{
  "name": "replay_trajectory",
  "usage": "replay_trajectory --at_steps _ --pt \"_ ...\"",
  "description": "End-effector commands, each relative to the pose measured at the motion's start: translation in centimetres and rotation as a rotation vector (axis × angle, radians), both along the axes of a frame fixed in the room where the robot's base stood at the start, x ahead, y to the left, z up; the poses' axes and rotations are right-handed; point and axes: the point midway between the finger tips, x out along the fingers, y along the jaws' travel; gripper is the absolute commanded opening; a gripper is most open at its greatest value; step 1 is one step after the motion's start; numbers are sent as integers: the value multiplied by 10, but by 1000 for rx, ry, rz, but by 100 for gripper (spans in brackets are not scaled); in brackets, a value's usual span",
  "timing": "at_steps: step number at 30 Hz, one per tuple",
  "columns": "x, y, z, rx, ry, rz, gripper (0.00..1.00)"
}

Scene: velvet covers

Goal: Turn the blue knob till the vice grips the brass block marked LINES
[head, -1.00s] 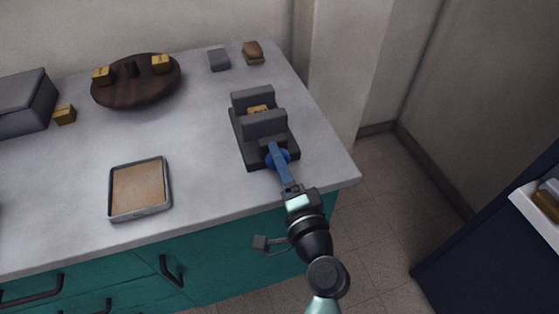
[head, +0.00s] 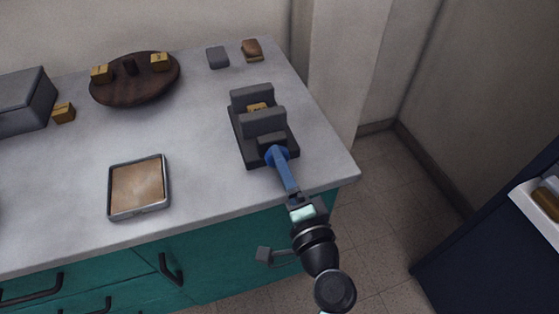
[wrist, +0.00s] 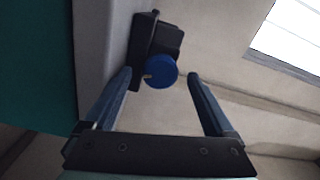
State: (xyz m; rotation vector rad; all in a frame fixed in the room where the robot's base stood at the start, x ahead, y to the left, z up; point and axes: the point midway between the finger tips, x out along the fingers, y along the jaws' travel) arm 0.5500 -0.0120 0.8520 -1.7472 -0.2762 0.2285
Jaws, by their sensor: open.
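The dark grey vice (head: 263,124) stands near the right end of the counter. A brass block (head: 257,107) sits between its two jaws; its marking is too small to read. The blue knob (wrist: 161,71) is on the vice's near end and has a small pale mark at its lower left. In the head view the knob (head: 272,154) is mostly hidden behind my gripper. My gripper (wrist: 160,78) is open, with one blue finger on each side of the knob in the wrist view. A gap shows between each finger and the knob. The fingers (head: 281,157) also show in the head view.
A dark round board (head: 135,90) at the back left carries brass blocks, and another brass block (head: 63,113) lies beside a grey box (head: 24,101). A square tray (head: 140,213) is at front. Grey and brown pieces lie at the back right.

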Motion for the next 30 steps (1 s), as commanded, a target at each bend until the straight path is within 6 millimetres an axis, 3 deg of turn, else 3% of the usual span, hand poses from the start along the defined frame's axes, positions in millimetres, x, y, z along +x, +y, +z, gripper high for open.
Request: replay_trajectory --at_steps 9,15,30 --pt "-68 -23 -3 0 3 -4 89" --pt "-94 -31 -2 0 2 -1 89" --pt "-101 -33 0 1 0 0 89"
